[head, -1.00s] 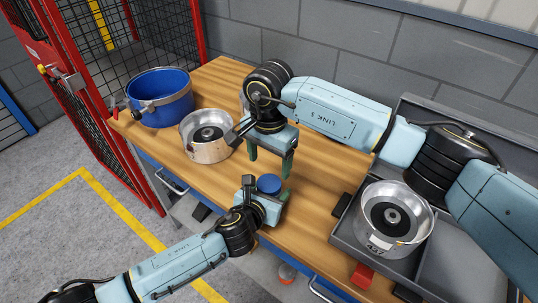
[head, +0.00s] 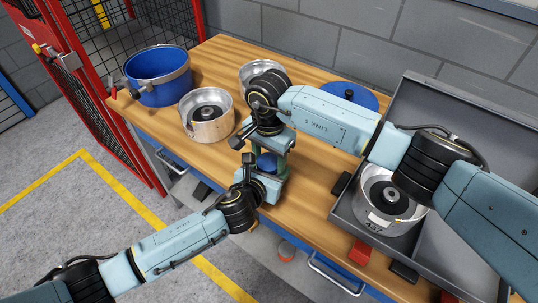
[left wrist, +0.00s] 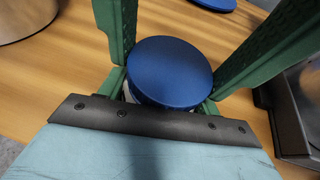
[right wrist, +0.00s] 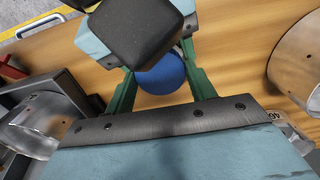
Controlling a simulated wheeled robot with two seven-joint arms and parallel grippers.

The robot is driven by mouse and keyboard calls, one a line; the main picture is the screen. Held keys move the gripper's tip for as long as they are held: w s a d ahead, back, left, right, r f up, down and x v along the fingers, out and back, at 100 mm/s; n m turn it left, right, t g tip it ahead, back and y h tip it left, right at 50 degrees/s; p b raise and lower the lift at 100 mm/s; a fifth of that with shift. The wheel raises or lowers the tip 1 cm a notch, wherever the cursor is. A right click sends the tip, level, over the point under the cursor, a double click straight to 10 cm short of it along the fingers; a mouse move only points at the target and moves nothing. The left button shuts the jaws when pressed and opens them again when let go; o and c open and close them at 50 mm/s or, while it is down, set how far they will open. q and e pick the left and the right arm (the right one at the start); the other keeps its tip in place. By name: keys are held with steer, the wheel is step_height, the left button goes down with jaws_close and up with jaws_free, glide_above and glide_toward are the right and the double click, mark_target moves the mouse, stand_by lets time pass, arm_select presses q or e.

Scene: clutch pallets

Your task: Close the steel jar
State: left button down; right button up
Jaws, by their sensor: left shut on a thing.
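A small round blue lid (left wrist: 170,72) sits over a pale body, seemingly the steel jar, mostly hidden beneath it. My left gripper (head: 264,178) is shut on this jar from the front edge of the bench, its short green fingers low beside the lid in the left wrist view. My right gripper (head: 270,156) points down from above. Its two green fingers stand apart on either side of the lid, which shows between them in the right wrist view (right wrist: 161,74). Gaps show between fingers and lid, so it looks open. The lid's seating cannot be seen.
On the wooden bench stand a blue pot (head: 155,92), a steel housing (head: 195,127), another steel pot (head: 247,75) partly behind my right arm, and a blue knobbed disc (head: 365,98). A grey tray (head: 347,212) with a steel housing lies right, beside a red block (head: 360,252).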

steer(key=c, duration=0.5)
steer(key=m, duration=0.3)
arm_select(q)
steer(key=shift+a, duration=0.1)
arm_select(e)
steer(key=o, duration=1.1)
steer(key=shift+c, duration=0.2)
step_height(320, 180, up, 4)
steer(key=shift+r, duration=0.25)
steer(key=o, duration=0.6)
steer(key=shift+c, duration=0.2)
